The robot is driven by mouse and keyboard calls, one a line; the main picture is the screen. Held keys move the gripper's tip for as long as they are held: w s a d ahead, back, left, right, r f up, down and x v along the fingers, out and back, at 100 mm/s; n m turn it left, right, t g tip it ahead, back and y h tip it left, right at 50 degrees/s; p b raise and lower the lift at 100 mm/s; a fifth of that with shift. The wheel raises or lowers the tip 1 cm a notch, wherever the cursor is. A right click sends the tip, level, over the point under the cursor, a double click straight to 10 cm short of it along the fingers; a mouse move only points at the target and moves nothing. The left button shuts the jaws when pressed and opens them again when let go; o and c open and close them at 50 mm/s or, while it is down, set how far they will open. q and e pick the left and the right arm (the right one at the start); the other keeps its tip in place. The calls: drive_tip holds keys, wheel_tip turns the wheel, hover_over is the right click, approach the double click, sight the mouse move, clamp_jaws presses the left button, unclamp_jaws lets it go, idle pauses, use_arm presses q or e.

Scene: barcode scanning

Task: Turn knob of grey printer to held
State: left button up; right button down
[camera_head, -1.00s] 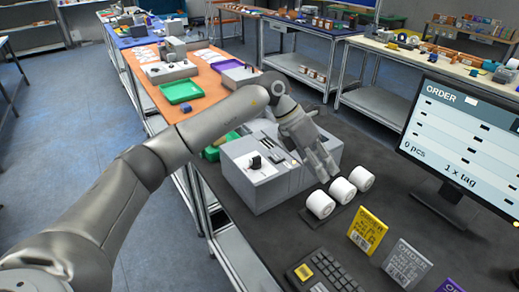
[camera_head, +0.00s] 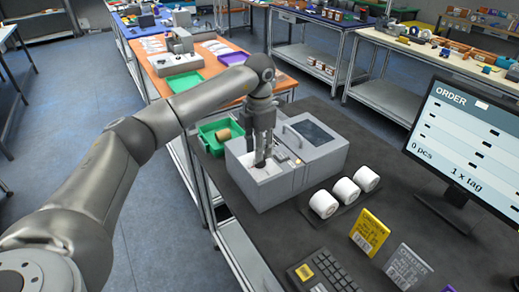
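The grey printer (camera_head: 276,190) stands on the dark table in the middle of the view, with a dark window (camera_head: 313,132) in its top at the right. My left gripper (camera_head: 263,160) points straight down at the left part of the printer's top, over the light knob panel. Its fingertips are at or just above the panel. The knob is hidden by the fingers, so whether they touch or hold it does not show. The gap between the fingers is too small to judge. My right gripper is not in view.
White label rolls (camera_head: 346,191) stand right of the printer. A green bin (camera_head: 210,137) with a brown roll is behind it at the left. Yellow and grey order cards (camera_head: 369,232), a keypad (camera_head: 318,272) and a monitor (camera_head: 462,150) are nearer and right.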

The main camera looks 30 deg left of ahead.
use_arm(q)
drive_tip(key=shift+f, duration=1.15)
clamp_jaws()
